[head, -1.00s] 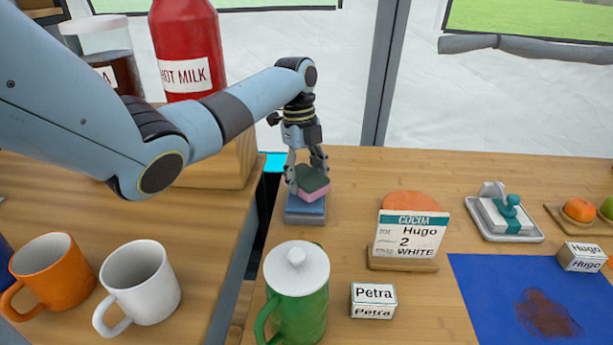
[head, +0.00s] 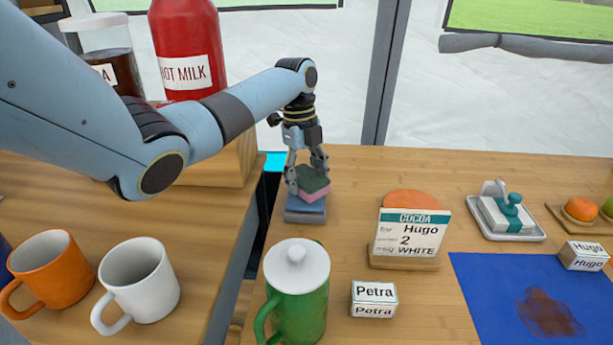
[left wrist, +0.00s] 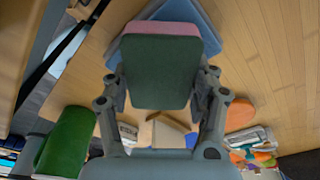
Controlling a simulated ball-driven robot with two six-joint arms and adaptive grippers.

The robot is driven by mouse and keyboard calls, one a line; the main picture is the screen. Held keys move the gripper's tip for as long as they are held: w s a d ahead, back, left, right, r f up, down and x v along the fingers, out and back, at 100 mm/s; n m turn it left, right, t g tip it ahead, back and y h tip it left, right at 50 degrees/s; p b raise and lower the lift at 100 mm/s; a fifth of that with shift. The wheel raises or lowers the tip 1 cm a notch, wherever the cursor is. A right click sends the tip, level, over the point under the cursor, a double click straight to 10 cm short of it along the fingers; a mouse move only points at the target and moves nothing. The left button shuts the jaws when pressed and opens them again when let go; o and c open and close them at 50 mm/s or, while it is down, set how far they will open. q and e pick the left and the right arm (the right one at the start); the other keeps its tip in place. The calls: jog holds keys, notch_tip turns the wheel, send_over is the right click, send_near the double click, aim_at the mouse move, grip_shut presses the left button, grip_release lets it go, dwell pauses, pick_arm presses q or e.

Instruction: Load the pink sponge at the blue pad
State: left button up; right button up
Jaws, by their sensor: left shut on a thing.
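The pink sponge (head: 314,194) has a dark green top layer. My left gripper (head: 307,184) is shut on it, with a finger on either side. In the left wrist view the sponge (left wrist: 160,68) sits between the fingers, its green face toward the camera and a pink strip at its far edge. A small blue pad (head: 305,210) lies on the table directly below the sponge; it also shows in the left wrist view (left wrist: 205,30). I cannot tell whether the sponge touches it. My right gripper is not in view.
A green lidded pot (head: 300,300) and a Petra block (head: 373,300) stand in front. A cocoa card (head: 410,235) stands to the right. A large blue mat (head: 490,275) with a brown stain lies at the right. Two mugs stand on the left table beyond a gap.

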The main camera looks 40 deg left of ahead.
aim_at(309, 179)
pick_arm(q)
jog(key=shift+f, duration=0.25)
jog(key=shift+f+b, duration=0.3)
jog(key=shift+f, duration=0.1)
dwell(0.4)
dwell(0.4)
notch_tip(309, 179, up, 2)
jog(key=shift+r+p, duration=0.1)
jog(key=shift+p, duration=0.95)
notch_tip(309, 179, up, 5)
jog(key=p, duration=0.5)
jog(key=shift+s+d, duration=0.1)
